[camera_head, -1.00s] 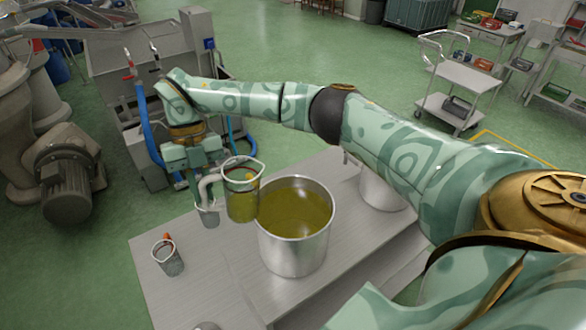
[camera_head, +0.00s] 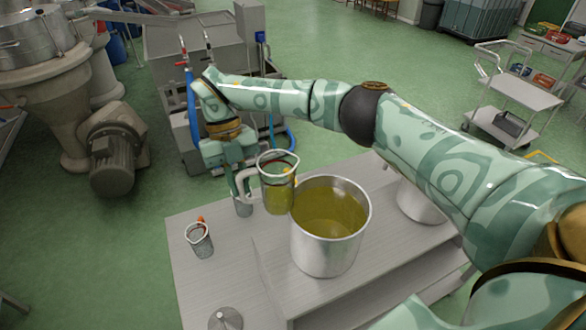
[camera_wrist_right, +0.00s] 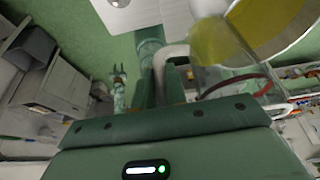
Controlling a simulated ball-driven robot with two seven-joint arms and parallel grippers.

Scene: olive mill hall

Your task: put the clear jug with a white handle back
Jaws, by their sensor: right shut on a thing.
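The clear jug (camera_head: 278,195) has a white handle (camera_head: 246,187) and yellow-green oil inside. It is roughly upright, at the left rim of the big steel pot (camera_head: 325,255) of oil. How high it is above the bench is hard to tell. My right gripper (camera_head: 238,181) is shut on the handle, on the jug's left side.
The grey bench (camera_head: 205,285) has bare room at its left. A small beaker (camera_head: 200,241) with something red stands there; a metal cone-shaped thing (camera_head: 226,319) is at the front edge. Another container (camera_head: 243,208) is partly hidden behind my gripper. A second pot (camera_head: 420,206) stands behind my arm.

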